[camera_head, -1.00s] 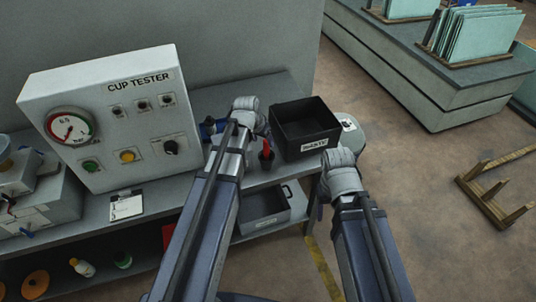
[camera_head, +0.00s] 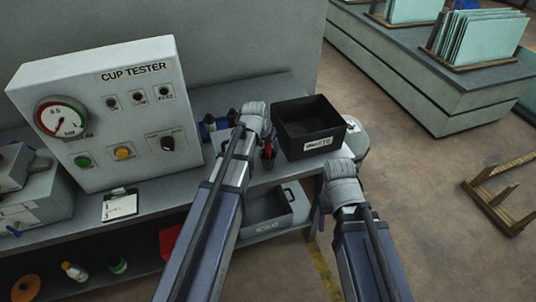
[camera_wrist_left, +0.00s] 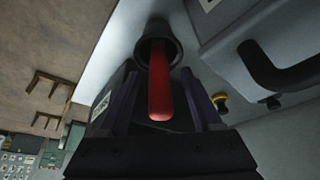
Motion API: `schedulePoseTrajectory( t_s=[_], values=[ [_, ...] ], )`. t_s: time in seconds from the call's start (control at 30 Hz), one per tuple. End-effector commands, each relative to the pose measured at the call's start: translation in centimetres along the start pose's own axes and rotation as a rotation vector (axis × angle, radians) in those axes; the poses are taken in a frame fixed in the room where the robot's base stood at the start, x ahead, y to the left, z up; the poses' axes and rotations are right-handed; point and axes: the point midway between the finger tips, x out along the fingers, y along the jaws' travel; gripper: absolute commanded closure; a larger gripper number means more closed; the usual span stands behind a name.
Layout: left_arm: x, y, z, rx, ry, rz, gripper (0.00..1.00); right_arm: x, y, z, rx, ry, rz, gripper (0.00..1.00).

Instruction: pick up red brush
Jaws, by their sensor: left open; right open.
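The red brush (camera_head: 269,149) stands handle up in a small dark cup on the bench, just right of my left wrist in the head view. In the left wrist view its red handle (camera_wrist_left: 160,92) points toward the camera, between the two fingers of my left gripper (camera_wrist_left: 163,108). That gripper is open, with a gap visible on each side of the handle. The brush's lower end is hidden in the cup (camera_wrist_left: 158,42). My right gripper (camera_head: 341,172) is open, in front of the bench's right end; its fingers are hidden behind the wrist.
A black bin (camera_head: 308,130) stands on the bench right of the brush. The cup tester box (camera_head: 105,120) and a clipboard (camera_head: 120,205) are to the left. Another dark bin (camera_head: 267,212) is on the lower shelf. Floor space is open at the right.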

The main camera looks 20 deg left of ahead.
Motion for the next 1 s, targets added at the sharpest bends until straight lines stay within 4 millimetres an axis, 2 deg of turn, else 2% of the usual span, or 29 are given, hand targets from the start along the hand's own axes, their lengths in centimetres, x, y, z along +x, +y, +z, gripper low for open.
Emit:
schedulePoseTrajectory(
  t_s=[0.13,0.7,1.0],
  values=[
    [-0.13,0.02,-0.03,0.0,0.0,0.0,0.36,-0.13,0.01,0.01,0.0,0.0,0.0,0.4],
    [-0.13,0.02,-0.02,0.0,0.0,0.0,1.0,-0.13,0.01,0.01,0.0,0.0,0.0,0.4],
    [-0.13,0.02,-0.02,0.0,0.0,0.0,1.0,-0.13,0.01,0.01,0.0,0.0,0.0,0.4]
  ],
)
